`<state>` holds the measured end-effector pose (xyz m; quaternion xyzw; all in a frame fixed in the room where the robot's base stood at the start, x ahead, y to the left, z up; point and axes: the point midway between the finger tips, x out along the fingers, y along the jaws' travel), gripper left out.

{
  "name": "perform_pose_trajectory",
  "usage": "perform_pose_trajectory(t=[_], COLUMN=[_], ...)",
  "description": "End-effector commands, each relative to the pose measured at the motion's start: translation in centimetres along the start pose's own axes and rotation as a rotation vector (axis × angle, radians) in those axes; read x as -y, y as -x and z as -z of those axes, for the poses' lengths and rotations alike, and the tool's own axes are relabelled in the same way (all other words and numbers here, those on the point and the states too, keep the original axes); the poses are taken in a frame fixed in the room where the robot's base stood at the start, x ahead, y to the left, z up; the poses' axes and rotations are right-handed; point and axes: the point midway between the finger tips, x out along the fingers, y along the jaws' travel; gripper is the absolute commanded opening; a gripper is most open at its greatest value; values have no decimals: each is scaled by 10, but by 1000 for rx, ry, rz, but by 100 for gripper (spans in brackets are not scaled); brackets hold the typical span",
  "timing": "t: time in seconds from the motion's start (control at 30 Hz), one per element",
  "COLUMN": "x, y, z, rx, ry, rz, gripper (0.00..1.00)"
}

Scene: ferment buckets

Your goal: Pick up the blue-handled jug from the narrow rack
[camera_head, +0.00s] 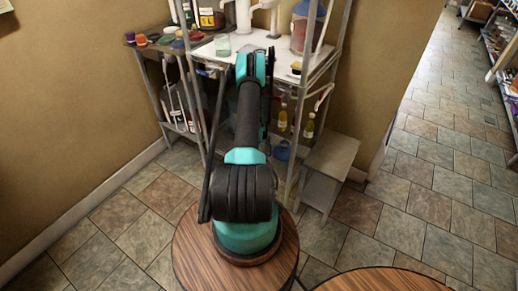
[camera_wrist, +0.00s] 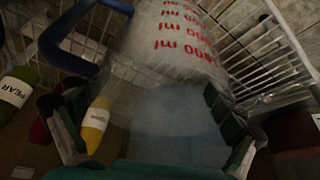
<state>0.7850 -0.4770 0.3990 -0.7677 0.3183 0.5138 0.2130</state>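The jug (camera_wrist: 185,55) is large and clear, with upside-down red "ml" marks, in the upper middle of the wrist view. Its blue handle (camera_wrist: 76,42) loops out at the upper left. My gripper (camera_wrist: 150,118) is open, its two dark fingers wide apart at the lower left and right. A pale bluish see-through surface fills the space between them; whether the fingers touch the jug cannot be told. In the head view my arm reaches into the narrow rack (camera_head: 285,50) and hides the gripper. A blue item (camera_head: 282,150) low in the rack may be part of the jug.
In the wrist view, white wire sides enclose the jug, and a green "PEAR" bottle (camera_wrist: 16,90) and a yellow bottle (camera_wrist: 95,124) are near the left finger. In the head view, a small side table (camera_head: 332,150) stands right of the rack. The tiled floor at right is clear.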

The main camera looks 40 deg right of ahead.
Motion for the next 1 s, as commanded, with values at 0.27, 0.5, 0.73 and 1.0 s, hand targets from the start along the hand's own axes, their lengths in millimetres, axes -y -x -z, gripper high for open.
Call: perform_pose_trajectory(t=[0.27,0.5,0.73,1.0], x=[0,0,0,0], y=[0,2,21,65], z=[0,1,9,26], rx=[0,0,0,-1], ry=[0,0,0,0], rz=[0,0,0,0], gripper=[63,62,62,62])
